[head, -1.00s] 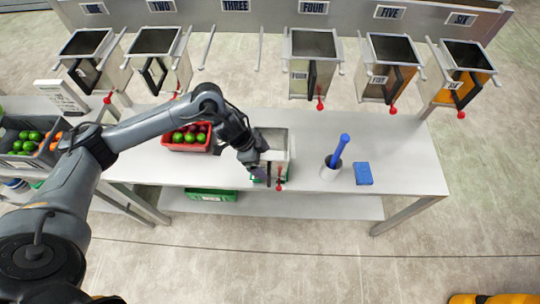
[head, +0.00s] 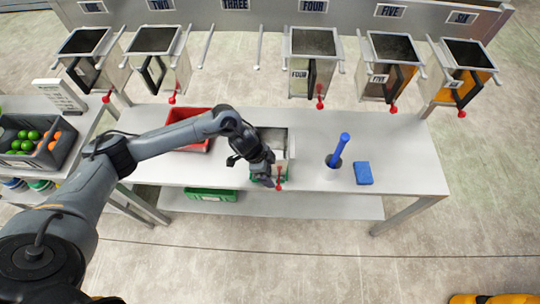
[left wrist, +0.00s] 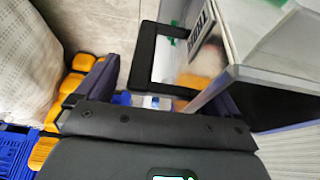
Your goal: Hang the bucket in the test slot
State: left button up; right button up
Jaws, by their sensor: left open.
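A metal bucket (head: 284,162) with an open top stands on the white table, with a red-tipped part at its front. My left gripper (head: 266,182) is at its front left side. In the left wrist view, the bucket (left wrist: 226,50) shows a label plate and a black looped handle (left wrist: 146,62). The left gripper (left wrist: 155,100) is open, and the handle reaches in between its fingers. I cannot tell whether they touch it. No slot marked test shows. The place under sign THREE (head: 235,5) has two bare rails (head: 207,47) and no bucket. My right gripper is out of view.
Similar buckets hang under the other signs, including bucket FOUR (head: 313,65). A red tray (head: 190,115) lies left of the bucket, partly behind my arm.

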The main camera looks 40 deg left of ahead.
pick_arm(q)
jog(key=shift+w+d+f, duration=0.1)
jog(key=shift+d+f, duration=0.05)
jog(key=shift+f, duration=0.35)
jog(key=c, duration=1.3)
jog(key=shift+r, duration=0.1)
jog(key=c, duration=0.4)
jog(key=shift+o, duration=0.2)
jog(key=shift+r, duration=0.15)
